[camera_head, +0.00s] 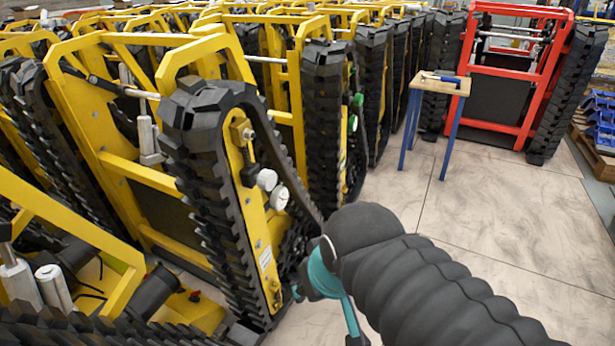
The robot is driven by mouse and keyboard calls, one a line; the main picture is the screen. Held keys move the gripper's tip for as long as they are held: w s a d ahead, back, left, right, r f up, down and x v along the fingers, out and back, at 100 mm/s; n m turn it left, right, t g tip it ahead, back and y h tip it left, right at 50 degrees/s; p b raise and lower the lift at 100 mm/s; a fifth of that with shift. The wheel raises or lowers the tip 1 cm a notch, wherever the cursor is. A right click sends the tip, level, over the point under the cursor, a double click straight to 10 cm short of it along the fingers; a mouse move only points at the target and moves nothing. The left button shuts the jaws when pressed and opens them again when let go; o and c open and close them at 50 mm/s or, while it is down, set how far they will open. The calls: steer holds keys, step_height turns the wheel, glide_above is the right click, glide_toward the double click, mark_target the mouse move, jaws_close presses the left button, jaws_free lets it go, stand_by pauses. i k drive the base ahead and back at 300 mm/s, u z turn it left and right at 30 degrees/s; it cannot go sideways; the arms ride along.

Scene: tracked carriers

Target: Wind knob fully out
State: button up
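The nearest yellow tracked carrier (252,215) stands upright left of centre, its black track (205,150) curving over the top. On its side plate are two small round white-faced fittings, an upper one (267,180) with a dark body behind it and a lower one (279,198) like a dial. A brass-coloured bolt or knob (242,132) sits higher up. I cannot tell which of these is the task's knob. My teal gripper (322,285) is low, right of the carrier's lower end and below the fittings. My black-sleeved arm hides much of it, and its opening is unclear.
More yellow carriers crowd the left and back, one with green fittings (357,99). A small wooden-topped table (440,82) with blue legs holds a blue-handled tool (440,78). A red carrier (515,75) stands behind. The pale floor (500,210) at right is clear.

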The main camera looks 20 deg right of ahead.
mark_target(266, 179)
steer(key=z, duration=0.85)
steer(key=i, duration=0.7)
steer(key=u, duration=2.3)
steer(key=k, duration=0.7)
steer(key=u, duration=0.35)
